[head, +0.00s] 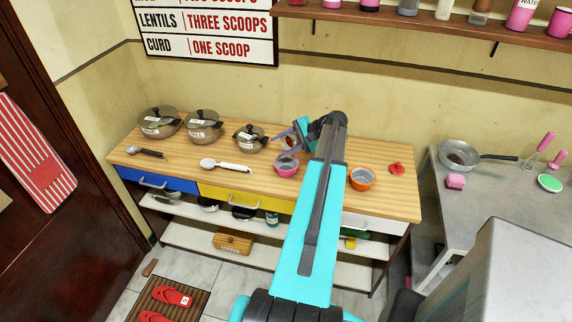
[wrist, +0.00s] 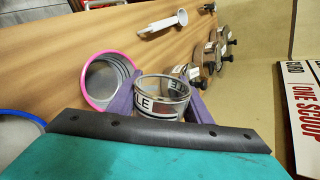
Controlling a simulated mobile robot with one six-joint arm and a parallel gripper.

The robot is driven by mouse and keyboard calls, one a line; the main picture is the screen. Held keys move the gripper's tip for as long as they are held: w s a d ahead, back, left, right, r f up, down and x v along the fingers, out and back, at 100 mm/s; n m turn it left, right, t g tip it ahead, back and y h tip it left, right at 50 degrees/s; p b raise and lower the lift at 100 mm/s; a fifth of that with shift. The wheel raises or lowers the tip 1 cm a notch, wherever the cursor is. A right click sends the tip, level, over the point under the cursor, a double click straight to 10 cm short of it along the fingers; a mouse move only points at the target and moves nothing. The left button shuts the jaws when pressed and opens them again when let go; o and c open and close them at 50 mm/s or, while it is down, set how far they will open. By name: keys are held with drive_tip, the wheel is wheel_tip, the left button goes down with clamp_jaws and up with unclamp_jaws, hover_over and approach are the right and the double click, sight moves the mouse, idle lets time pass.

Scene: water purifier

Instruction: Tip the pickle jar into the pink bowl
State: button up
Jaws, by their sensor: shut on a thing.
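The pickle jar, a clear jar with a black-and-white label ending in "LE", is between my purple fingers in the wrist view (wrist: 162,104). My gripper (wrist: 160,100) is shut on it. The wrist picture is rolled against the room, and the jar is tilted well over with it. In the head view the jar (head: 289,142) and my gripper (head: 287,142) are just above the pink bowl (head: 287,170), which stands on the wooden counter. The pink-rimmed bowl (wrist: 92,78) also shows beside the jar in the wrist view.
An orange bowl (head: 361,178) stands right of my arm, and a blue-rimmed bowl (wrist: 17,128) shows in the wrist view. A white-handled spoon (head: 226,167) lies left of the pink bowl. Several lidded pots, including one (head: 249,139), line the counter's back. A shelf (head: 430,22) hangs above.

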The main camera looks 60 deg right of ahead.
drive_tip(key=shift+d+r+n+h+b, duration=0.25)
drive_tip(key=shift+n+h+b, duration=0.4)
drive_tip(key=shift+b, duration=0.9)
idle(1.9)
drive_tip(key=shift+r+n+h+b, duration=0.25)
drive_tip(key=shift+n+h+b, duration=0.3)
drive_tip(key=shift+h+b, duration=1.2)
idle(2.8)
